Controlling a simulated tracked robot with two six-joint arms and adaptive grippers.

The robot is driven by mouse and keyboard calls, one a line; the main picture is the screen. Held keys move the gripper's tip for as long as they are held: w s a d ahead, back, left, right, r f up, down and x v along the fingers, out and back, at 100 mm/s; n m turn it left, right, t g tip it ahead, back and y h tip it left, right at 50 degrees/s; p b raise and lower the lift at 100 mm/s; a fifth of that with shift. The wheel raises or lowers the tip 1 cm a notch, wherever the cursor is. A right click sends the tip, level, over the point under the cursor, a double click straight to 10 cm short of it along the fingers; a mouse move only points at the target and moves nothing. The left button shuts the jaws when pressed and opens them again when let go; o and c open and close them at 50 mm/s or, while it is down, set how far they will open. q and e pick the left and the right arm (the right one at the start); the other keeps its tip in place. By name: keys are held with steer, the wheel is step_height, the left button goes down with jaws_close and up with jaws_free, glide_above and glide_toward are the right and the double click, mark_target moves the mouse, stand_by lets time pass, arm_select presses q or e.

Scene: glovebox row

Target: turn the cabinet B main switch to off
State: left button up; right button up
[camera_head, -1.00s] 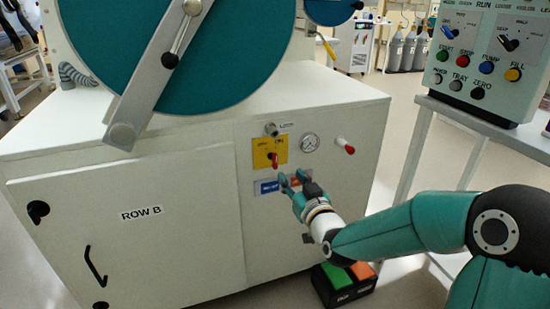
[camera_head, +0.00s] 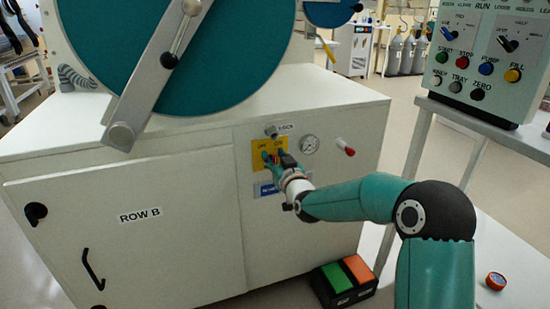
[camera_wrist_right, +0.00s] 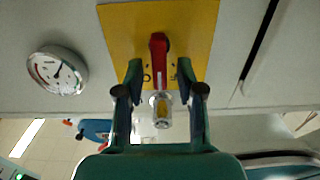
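The main switch is a red handle (camera_wrist_right: 159,48) on a yellow plate (camera_head: 257,144) on the front of the cabinet marked ROW B (camera_head: 140,216). My right gripper (camera_head: 273,157) is in front of the plate. In the right wrist view its two fingers (camera_wrist_right: 160,72) are apart, one on each side of the handle, with visible gaps, so it is open. My left gripper is not in view.
A pressure gauge (camera_head: 309,144) and a red-tipped knob (camera_head: 346,147) sit right of the plate. A blue label (camera_head: 265,189) is below it. A green and orange pedal box (camera_head: 343,281) stands on the floor. A control box (camera_head: 484,75) is at the right.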

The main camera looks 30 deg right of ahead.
steer(key=shift+c, duration=0.3)
jaws_close()
steer(key=shift+f+n, duration=0.1)
steer(key=shift+n, duration=0.2)
steer(key=shift+a+n+b, duration=0.3)
steer(key=shift+n+b, duration=0.6)
steer(key=shift+n, duration=0.2)
steer(key=shift+w+a+f+n+b, duration=0.15)
steer(key=shift+n+b, duration=0.1)
steer(key=shift+n, duration=0.6)
steer(key=shift+s+a+r+n+b, duration=0.1)
steer(key=shift+a+n+b, duration=0.1)
steer(key=shift+n, duration=0.65)
steer(key=shift+w+f, duration=0.1)
steer(key=shift+o, duration=0.3)
jaws_free()
